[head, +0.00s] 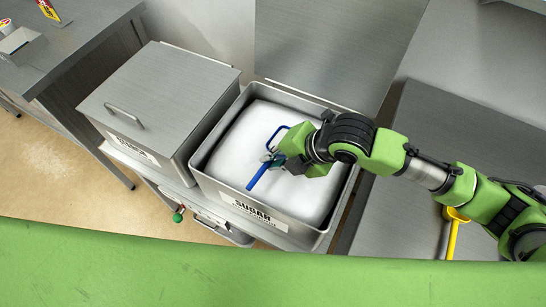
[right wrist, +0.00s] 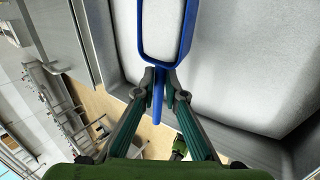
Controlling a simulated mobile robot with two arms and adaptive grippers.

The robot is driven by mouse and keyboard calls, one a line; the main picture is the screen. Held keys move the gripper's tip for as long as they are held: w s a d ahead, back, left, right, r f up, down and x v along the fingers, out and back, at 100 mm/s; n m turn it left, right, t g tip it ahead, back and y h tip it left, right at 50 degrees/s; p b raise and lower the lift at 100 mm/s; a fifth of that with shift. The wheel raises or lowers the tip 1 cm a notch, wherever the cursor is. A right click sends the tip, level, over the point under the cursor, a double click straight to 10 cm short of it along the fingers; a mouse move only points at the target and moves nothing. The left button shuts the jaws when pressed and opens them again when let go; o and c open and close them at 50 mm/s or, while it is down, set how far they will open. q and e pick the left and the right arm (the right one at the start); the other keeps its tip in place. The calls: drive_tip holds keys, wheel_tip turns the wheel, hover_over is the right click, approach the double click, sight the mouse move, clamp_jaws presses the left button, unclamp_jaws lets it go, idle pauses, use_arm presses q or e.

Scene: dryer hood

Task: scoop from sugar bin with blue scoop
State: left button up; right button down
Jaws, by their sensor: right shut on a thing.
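The sugar bin (head: 262,209) is an open metal bin filled with white sugar, with its lid (head: 320,45) standing up behind it. My right gripper (head: 272,158) is over the bin, shut on the blue scoop (head: 259,177). The scoop's blue rim shows beyond the gripper, and its handle sticks out toward the bin's front wall. In the right wrist view the two fingertips (right wrist: 160,85) close around the scoop's stem, and the scoop (right wrist: 142,40) shows white inside its blue rim. I cannot tell whether that white is sugar in it or behind it. My left gripper is not in view.
A closed metal bin (head: 160,95) with a handled lid stands left of the sugar bin. A yellow-handled tool (head: 452,236) lies on the metal counter (head: 410,215) at the right. Another metal counter (head: 70,45) is at the upper left.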

wheel_tip(320, 180, up, 9)
drive_tip(key=p, duration=0.8)
drive_tip(key=shift+s+a+f, duration=0.15)
drive_tip(key=shift+s+a, duration=0.05)
drive_tip(key=shift+s, duration=0.15)
idle(0.5)
